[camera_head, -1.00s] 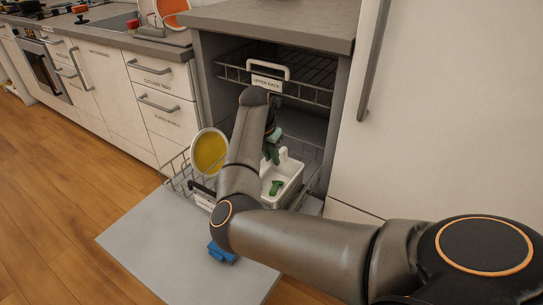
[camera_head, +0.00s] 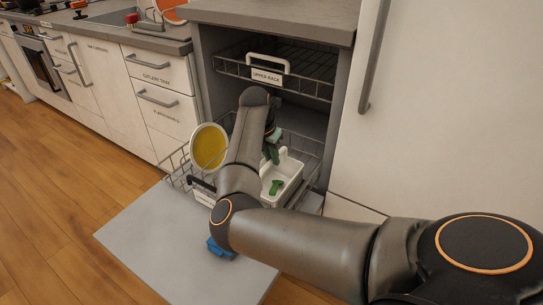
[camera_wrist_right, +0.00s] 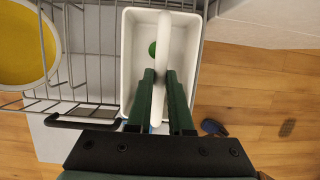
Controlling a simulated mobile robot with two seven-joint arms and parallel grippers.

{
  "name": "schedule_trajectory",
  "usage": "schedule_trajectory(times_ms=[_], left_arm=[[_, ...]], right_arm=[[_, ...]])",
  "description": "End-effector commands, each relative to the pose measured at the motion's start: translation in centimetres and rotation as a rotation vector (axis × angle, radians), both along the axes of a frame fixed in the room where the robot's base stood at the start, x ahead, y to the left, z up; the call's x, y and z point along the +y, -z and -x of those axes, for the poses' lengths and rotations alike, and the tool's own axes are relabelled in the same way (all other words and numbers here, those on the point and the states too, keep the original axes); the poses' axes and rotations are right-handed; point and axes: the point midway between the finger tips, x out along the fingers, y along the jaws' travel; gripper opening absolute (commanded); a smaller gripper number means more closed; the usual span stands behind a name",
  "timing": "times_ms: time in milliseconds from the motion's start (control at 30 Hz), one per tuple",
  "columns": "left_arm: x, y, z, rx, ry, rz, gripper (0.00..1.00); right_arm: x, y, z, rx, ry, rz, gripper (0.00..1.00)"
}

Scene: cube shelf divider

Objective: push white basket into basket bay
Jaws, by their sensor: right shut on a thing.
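The white basket (camera_head: 291,178) stands in the pulled-out lower rack (camera_head: 306,146) of the dishwasher, at its right side. It has a tall arched handle and a green item (camera_head: 276,187) inside. My right gripper (camera_head: 270,153) points down over the basket. In the right wrist view, its green fingers (camera_wrist_right: 161,78) are closed on the handle of the basket (camera_wrist_right: 190,42), with the handle between them. The arm hides part of the rack's middle in the head view. The rack's bay markings cannot be made out. My left gripper is not in view.
A yellow-centred plate (camera_head: 208,147) stands at the rack's left; the upper rack (camera_head: 312,78) is above. A tall white cabinet front (camera_head: 450,120) bounds the right side.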

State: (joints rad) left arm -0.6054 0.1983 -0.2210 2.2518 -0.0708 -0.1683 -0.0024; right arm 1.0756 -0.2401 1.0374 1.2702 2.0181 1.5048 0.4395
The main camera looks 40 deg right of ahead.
Motion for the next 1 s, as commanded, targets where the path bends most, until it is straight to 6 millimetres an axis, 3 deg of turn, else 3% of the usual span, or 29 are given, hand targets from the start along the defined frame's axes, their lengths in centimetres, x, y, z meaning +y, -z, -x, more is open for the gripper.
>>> schedule_trajectory(times_ms=[1000], left_arm=[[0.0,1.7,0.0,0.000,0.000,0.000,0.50]], right_arm=[[0.0,2.3,0.0,0.000,0.000,0.000,0.00]])
